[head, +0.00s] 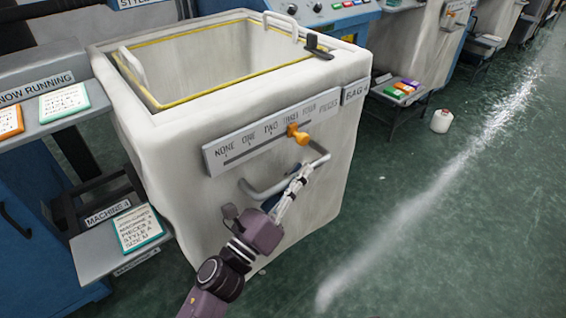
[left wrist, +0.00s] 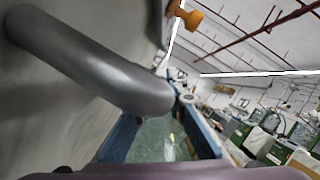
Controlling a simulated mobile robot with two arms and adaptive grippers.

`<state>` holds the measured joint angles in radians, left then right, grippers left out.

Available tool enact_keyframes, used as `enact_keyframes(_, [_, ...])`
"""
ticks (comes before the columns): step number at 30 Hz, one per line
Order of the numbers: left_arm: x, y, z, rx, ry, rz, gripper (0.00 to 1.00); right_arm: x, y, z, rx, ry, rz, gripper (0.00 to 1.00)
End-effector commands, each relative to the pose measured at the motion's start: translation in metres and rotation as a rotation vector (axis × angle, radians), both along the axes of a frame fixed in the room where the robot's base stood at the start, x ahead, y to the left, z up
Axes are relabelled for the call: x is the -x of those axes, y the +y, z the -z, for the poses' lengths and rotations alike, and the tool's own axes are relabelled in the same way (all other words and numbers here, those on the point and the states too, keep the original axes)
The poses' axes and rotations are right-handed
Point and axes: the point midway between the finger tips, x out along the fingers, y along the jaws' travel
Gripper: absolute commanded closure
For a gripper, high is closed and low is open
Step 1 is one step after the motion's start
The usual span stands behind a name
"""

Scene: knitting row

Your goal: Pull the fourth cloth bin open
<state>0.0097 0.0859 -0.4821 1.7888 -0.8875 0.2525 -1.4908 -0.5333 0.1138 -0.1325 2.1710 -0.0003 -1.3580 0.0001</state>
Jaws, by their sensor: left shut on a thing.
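The fourth cloth bin (head: 335,200) is a big off-white bag-like box with an open top, labelled BAG 4 on its right edge. A grey bar handle (head: 262,191) curves out from its front. My left gripper (head: 304,174) is shut on the right part of this handle, its fingers partly hiding the bar. In the left wrist view the handle (left wrist: 90,62) crosses the upper left, close to the camera. The bin stands upright on the floor and looks empty as far as its inside shows. My right gripper is out of view.
A counter plate (head: 225,150) marked NONE to PIECES, with an orange slider knob (head: 298,135), sits just above the handle. At left are a machine shelf (head: 95,258) and cards. At right are a small stand (head: 402,95) and a white spool (head: 441,121). The green floor (head: 450,220) at right is clear.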

Motion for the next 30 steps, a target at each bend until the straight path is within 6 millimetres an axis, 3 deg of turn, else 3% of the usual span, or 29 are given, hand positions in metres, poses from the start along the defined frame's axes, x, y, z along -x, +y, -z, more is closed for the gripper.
enact_keyframes(6, [0.036,-0.026,0.002,0.003,0.004,0.004,1.00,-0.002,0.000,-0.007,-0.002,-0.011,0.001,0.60])
enact_keyframes(12, [0.053,-0.039,0.001,0.002,0.002,0.002,1.00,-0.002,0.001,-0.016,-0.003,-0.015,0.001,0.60])
enact_keyframes(28, [0.059,-0.043,0.001,-0.001,0.002,0.001,1.00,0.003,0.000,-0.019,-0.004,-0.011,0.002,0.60])
enact_keyframes(29, [0.059,-0.043,0.001,-0.001,0.002,0.001,0.86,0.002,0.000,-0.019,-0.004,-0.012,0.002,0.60])
enact_keyframes(30, [0.059,-0.043,0.001,-0.001,0.002,0.001,0.82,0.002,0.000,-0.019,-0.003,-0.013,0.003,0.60])
